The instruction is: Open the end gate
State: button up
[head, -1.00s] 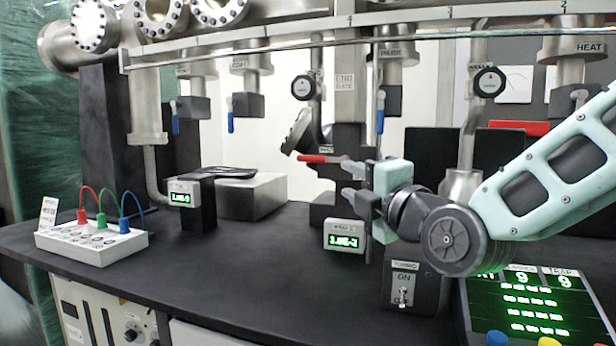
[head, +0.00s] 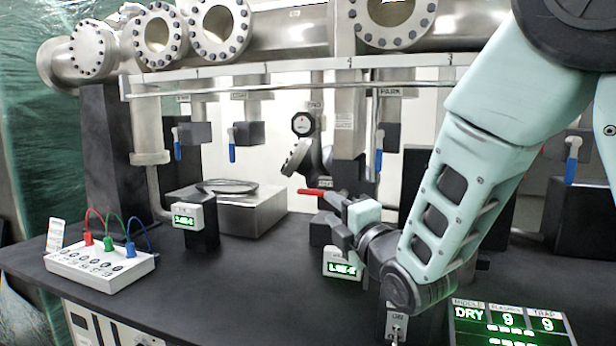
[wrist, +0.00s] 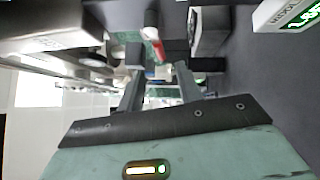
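The end gate is the grey metal column (head: 347,110) at the centre, with a small label on it in the head view. A red handle (head: 318,192) sticks out to the left low on this column. It also shows as a red and white bar (wrist: 156,48) in the wrist view. My gripper (head: 328,209) is beside the handle, slightly below and right of it in the head view. In the wrist view my gripper (wrist: 158,68) has its two fingers apart, with the handle near the gap between the tips. I cannot tell whether they touch.
A gauge display (head: 342,266) stands just below my gripper, and a switch box (head: 397,326) is in front. A lit green panel (head: 510,325) is at the lower right. A control box with coloured cables (head: 98,268) is at the left.

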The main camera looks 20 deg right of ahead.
aim_at(314, 195)
jog(key=x, duration=1.1)
jog(key=shift+w+a, duration=0.1)
jog(key=shift+w, duration=0.25)
grip_shut()
